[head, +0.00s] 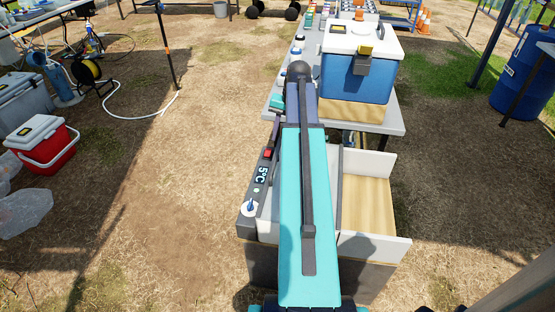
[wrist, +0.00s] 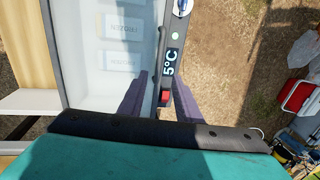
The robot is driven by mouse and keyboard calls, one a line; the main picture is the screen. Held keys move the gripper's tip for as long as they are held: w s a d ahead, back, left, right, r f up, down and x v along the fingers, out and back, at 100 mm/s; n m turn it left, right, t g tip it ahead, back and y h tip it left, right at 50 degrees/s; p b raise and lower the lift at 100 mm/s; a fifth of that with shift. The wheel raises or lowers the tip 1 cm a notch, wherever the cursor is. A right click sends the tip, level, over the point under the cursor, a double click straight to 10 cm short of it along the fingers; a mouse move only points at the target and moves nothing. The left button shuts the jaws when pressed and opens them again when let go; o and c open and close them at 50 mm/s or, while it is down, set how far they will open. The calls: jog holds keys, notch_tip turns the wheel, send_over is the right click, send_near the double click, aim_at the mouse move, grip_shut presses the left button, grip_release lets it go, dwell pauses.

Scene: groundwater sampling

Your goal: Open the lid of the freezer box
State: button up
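The freezer box (head: 262,172) stands below my arm in the head view, with a dark front strip, a 5°C display and a red part; my arm hides much of it. In the wrist view its pale, see-through lid (wrist: 85,70) lies flat and looks closed, with labels reading FROZEN showing through. A dark bar handle (wrist: 162,42) runs along the lid's edge beside the display (wrist: 170,62). My gripper (wrist: 162,82) is open and empty, its purple fingers on either side of the handle's line and the red part (wrist: 165,98). Whether they touch anything I cannot tell.
A blue cooler with a white lid (head: 360,88) stands on the table (head: 395,125) behind. A wooden tray with white walls (head: 365,200) adjoins the freezer box on the right. A red cooler (head: 45,150) sits on the ground at left. Open dirt lies left of the freezer box.

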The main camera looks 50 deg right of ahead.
aim_at(274, 164)
jog(key=shift+w+a+f, duration=0.25)
jog(key=shift+w+f, duration=0.15)
jog(key=shift+f, duration=1.8)
jog(key=shift+w+a+f, duration=0.25)
jog(key=shift+w+f, duration=0.1)
jog(key=shift+f, duration=1.8)
jog(key=shift+w+a+f, duration=0.25)
jog(key=shift+w+f, duration=0.15)
jog(key=shift+f, duration=1.8)
grip_shut()
